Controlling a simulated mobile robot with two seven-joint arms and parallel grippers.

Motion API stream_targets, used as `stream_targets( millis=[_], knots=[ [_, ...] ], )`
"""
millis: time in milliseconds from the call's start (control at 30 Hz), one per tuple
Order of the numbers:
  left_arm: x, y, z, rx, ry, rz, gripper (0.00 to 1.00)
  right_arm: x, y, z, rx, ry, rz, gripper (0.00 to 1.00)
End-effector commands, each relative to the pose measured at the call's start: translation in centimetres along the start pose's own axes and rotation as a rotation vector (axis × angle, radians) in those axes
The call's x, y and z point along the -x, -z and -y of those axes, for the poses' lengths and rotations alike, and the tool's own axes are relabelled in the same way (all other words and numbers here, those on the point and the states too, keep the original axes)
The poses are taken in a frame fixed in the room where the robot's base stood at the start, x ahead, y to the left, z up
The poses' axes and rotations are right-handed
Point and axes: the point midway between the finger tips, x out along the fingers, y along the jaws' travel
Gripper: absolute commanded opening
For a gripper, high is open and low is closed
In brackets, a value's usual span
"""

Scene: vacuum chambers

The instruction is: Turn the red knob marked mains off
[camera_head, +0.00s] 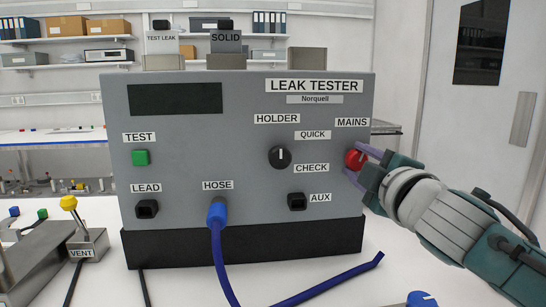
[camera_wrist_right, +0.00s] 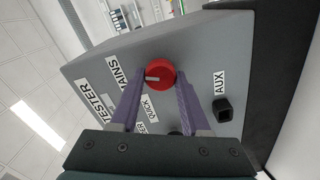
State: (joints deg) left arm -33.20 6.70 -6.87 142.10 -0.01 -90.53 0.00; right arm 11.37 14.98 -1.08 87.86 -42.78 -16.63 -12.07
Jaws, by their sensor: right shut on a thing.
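The red knob (camera_head: 354,159) marked MAINS sits at the right side of the grey leak tester (camera_head: 200,110). In the right wrist view the red knob (camera_wrist_right: 160,75) shows a pale pointer line on its face, and the purple fingers reach to either side of it. My right gripper (camera_head: 358,162) comes in from the right and is shut on the knob. The tester's dark display (camera_head: 175,98) is blank. My left gripper is not in view.
A blue hose (camera_head: 218,240) plugs into the tester's HOSE port and runs over the white table. A black HOLDER knob (camera_head: 280,157), a green TEST button (camera_head: 140,157) and an AUX socket (camera_head: 297,201) are on the panel. A VENT lever (camera_head: 69,203) stands at left.

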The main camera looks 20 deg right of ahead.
Motion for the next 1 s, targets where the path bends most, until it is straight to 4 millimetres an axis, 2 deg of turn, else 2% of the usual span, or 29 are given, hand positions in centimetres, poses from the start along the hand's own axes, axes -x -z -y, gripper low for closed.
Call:
stream_targets(
  millis=[200,500,1000],
  knots=[
    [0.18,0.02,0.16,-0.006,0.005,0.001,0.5,-0.01,0.01,0.01,0.175,0.0,-0.001,0.0],
    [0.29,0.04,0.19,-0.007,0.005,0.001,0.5,-0.01,0.01,0.12,0.33,0.0,-0.001,0.0],
    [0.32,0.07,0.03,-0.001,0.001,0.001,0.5,0.0,-0.03,0.16,0.388,0.0,0.0,0.0]
  ],
)
